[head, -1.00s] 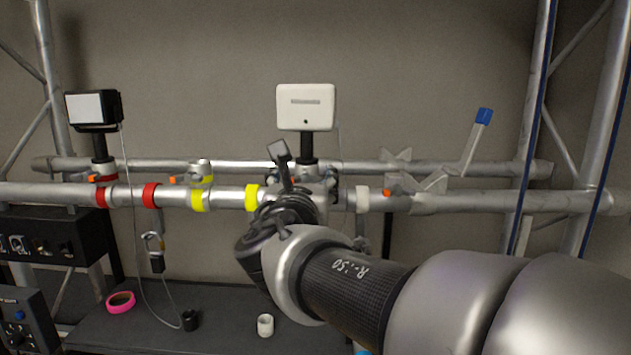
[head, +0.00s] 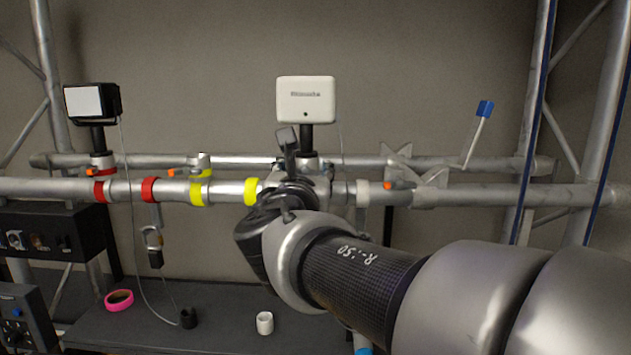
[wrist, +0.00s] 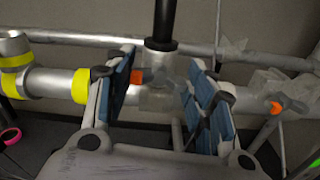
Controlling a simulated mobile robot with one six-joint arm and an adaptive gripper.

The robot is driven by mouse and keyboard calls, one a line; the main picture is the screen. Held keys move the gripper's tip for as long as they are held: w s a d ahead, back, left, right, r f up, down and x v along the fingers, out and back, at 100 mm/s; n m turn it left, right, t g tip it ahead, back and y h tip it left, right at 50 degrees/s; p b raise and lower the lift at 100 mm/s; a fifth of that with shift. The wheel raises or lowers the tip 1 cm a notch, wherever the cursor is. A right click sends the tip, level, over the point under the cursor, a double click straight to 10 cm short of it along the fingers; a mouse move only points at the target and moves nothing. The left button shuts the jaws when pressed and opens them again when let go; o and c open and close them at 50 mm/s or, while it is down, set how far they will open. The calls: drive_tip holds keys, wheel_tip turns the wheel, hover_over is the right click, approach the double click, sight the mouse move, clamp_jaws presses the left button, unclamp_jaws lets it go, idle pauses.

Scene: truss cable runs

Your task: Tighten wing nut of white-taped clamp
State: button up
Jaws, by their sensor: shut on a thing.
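My gripper (wrist: 160,88) straddles the middle clamp (wrist: 157,72) on the front pipe, with one blue-padded finger on each side in the wrist view. It is shut on the clamp's wing nut, which is mostly hidden between the pads. An orange piece (wrist: 137,76) shows beside the left pad. The clamp carries a black post with a white box (head: 306,100) on top. In the head view my wrist covers most of the clamp and gripper.
Yellow-taped (head: 201,176) and red-taped (head: 103,174) clamps sit to the left, the red one under a black lamp (head: 92,103).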

drive_tip(key=shift+f+m+b, duration=0.2)
drive_tip(key=shift+m+b, duration=6.2)
drive_tip(key=shift+m, duration=2.2)
drive_tip(key=shift+f+m+b, duration=0.2)
drive_tip(key=shift+m+b, duration=6.15)
drive_tip(key=shift+m, duration=2.25)
drive_tip(key=o, duration=1.1)
drive_tip(key=shift+c, duration=0.2)
drive_tip(key=shift+s, duration=0.1)
